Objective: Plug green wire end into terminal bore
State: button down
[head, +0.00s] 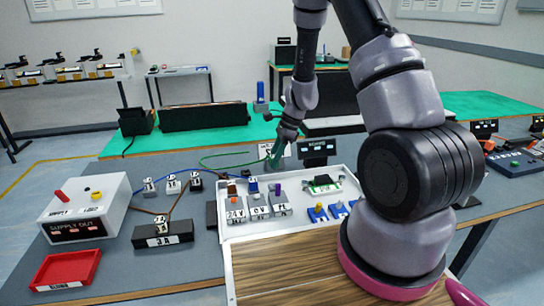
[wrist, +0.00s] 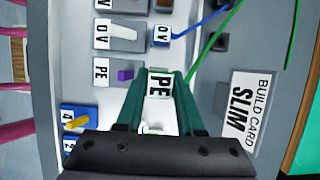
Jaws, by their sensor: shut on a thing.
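My gripper (wrist: 160,75) is shut on the green wire end, whose white PE tag (wrist: 159,87) shows between the two green fingers. In the head view my gripper (head: 276,152) is above the back edge of the white tray. The green wire (wrist: 205,45) runs up and right from the fingers; in the head view the wire (head: 232,155) arcs off to the left. The PE terminal (wrist: 103,72), with a purple lever (wrist: 125,75), lies left of the held end in the wrist view. It is the right one of three terminals in the head view (head: 280,209). Its bore is hidden.
The 0V terminal (wrist: 118,36) has a blue wire end (wrist: 162,37) beside it. A BUILD CARD SLIM sign (wrist: 247,112) stands right of my fingers. The white tray (head: 293,234) also holds blue parts (head: 318,214). A supply box (head: 82,218) and red bin (head: 67,269) are at left.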

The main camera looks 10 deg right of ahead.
jog(key=shift+f, duration=0.15)
jog(key=shift+f, duration=2.75)
jog(key=shift+f, duration=1.3)
jog(key=shift+c, duration=2.2)
grip_release()
jog(key=v, duration=1)
jog(key=shift+d+r, duration=0.2)
jog(key=shift+r, duration=0.1)
